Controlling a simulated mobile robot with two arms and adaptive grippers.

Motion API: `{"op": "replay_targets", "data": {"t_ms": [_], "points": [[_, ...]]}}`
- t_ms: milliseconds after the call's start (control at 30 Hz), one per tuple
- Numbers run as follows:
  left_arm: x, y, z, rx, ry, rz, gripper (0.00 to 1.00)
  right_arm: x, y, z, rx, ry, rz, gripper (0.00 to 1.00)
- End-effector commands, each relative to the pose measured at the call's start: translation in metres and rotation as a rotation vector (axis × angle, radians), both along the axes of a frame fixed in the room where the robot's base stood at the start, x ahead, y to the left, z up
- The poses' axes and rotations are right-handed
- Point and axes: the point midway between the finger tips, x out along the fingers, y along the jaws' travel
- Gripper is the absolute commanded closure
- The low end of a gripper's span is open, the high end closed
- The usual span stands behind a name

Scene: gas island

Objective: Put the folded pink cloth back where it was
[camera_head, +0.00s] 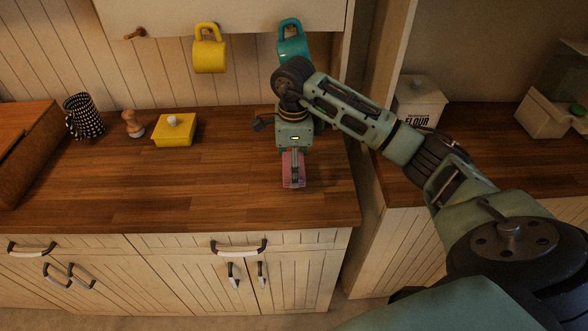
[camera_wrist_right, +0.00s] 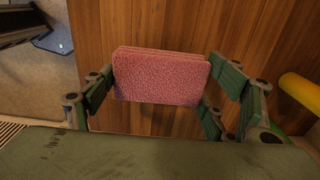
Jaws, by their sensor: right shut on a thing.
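The folded pink cloth (camera_head: 293,172) is held at the right end of the wooden counter (camera_head: 220,183), near its front edge. In the right wrist view the cloth (camera_wrist_right: 160,78) is a layered pink block between the two fingers. My right gripper (camera_head: 294,163) points down and is shut on the cloth, covering part of it in the head view. I cannot tell whether the cloth touches the counter or hangs just above it. My left gripper is not in view.
A yellow box (camera_head: 175,131), a wooden stamp-like piece (camera_head: 133,125) and a checkered cup (camera_head: 84,118) stand left. A yellow mug (camera_head: 209,55) and a teal mug (camera_head: 291,45) hang above. A flour canister (camera_head: 419,103) stands right, past a gap. The counter's middle is clear.

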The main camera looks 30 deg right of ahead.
Motion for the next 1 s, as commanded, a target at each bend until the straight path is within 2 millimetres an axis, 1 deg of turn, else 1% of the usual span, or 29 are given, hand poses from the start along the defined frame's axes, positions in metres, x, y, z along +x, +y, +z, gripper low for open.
{"op": "replay_targets", "data": {"t_ms": [33, 100, 200, 467, 600, 633, 833, 1000], "points": [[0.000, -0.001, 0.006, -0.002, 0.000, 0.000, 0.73, -0.002, 0.001, -0.007, 0.001, 0.006, 0.001, 0.47], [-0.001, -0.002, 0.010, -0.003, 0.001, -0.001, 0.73, -0.002, 0.001, -0.018, 0.001, 0.006, 0.000, 0.47], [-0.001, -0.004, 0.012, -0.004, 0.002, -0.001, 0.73, -0.001, 0.000, -0.027, 0.001, 0.003, 0.000, 0.47], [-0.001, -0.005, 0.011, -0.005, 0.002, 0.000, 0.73, -0.001, 0.000, -0.030, 0.000, 0.000, 0.000, 0.47], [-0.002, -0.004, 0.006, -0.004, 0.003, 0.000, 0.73, -0.001, 0.000, -0.035, 0.000, 0.000, 0.000, 0.47], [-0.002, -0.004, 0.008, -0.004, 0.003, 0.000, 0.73, -0.001, 0.000, -0.034, 0.001, 0.001, 0.000, 0.21], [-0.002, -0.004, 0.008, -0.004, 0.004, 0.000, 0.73, -0.001, 0.000, -0.033, 0.001, 0.001, 0.000, 0.04], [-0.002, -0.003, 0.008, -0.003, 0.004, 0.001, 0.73, -0.001, 0.000, -0.033, 0.001, 0.001, 0.000, 0.04]]}}
